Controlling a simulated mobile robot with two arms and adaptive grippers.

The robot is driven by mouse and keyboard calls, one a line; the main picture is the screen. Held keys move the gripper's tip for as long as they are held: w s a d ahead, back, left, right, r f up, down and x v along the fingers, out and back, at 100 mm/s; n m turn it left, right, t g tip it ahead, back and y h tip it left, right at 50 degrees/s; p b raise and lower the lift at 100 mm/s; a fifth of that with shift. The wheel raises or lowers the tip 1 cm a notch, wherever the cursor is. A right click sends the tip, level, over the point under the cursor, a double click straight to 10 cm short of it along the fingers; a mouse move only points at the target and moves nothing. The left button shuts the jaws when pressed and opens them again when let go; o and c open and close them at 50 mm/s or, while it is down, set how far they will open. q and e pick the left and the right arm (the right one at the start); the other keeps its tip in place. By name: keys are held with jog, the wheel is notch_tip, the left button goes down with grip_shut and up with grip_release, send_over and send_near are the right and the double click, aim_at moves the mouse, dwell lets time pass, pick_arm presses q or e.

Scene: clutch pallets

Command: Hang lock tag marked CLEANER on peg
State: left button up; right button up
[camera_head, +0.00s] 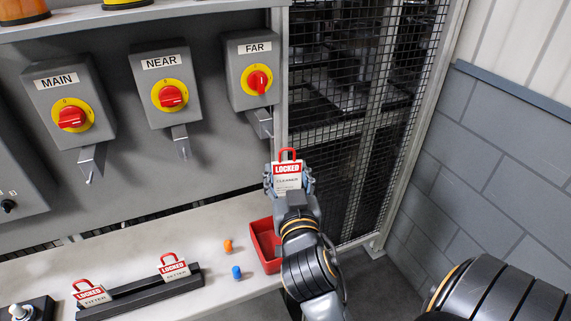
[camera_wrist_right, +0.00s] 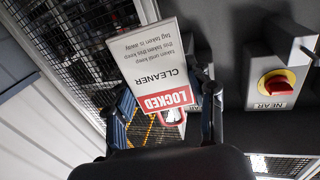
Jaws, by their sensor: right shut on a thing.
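The CLEANER lock tag (camera_head: 287,170) is a white card with a red LOCKED band and a red loop on top. My right gripper (camera_head: 289,184) is shut on it and holds it upright, below and right of the FAR switch box. The tag shows upside down in the right wrist view (camera_wrist_right: 152,68), between the fingers (camera_wrist_right: 165,112). Grey bracket pegs hang under the MAIN (camera_head: 91,162), NEAR (camera_head: 182,144) and FAR (camera_head: 261,123) boxes. The tag's loop is apart from the FAR peg. My left gripper is not in view.
Two other LOCKED tags (camera_head: 90,293) (camera_head: 174,267) stand in a black rack (camera_head: 140,292) on the bench. A red tray (camera_head: 265,247), an orange piece (camera_head: 228,246) and a blue piece (camera_head: 236,272) are nearby. A mesh fence (camera_head: 352,110) stands right of the panel.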

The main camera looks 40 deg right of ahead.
jog(key=shift+w, duration=0.2)
jog(key=shift+w+d, duration=0.1)
jog(key=shift+w, duration=0.15)
jog(key=shift+w+d+f, duration=0.1)
jog(key=shift+w+d, duration=0.05)
jog(key=shift+w, duration=0.5)
jog(key=shift+w+d, duration=0.15)
jog(key=shift+w, duration=0.55)
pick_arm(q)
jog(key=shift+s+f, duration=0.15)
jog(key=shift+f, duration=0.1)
pick_arm(e)
jog(key=shift+w+d+f, duration=0.2)
jog(key=shift+w+f, duration=0.05)
jog(key=shift+w, duration=0.65)
jog(key=shift+w+d+f, duration=0.25)
jog(key=shift+w, duration=0.7)
jog(key=shift+w+d+f, duration=0.2)
jog(key=shift+w+f, duration=0.05)
jog(key=shift+w, duration=0.65)
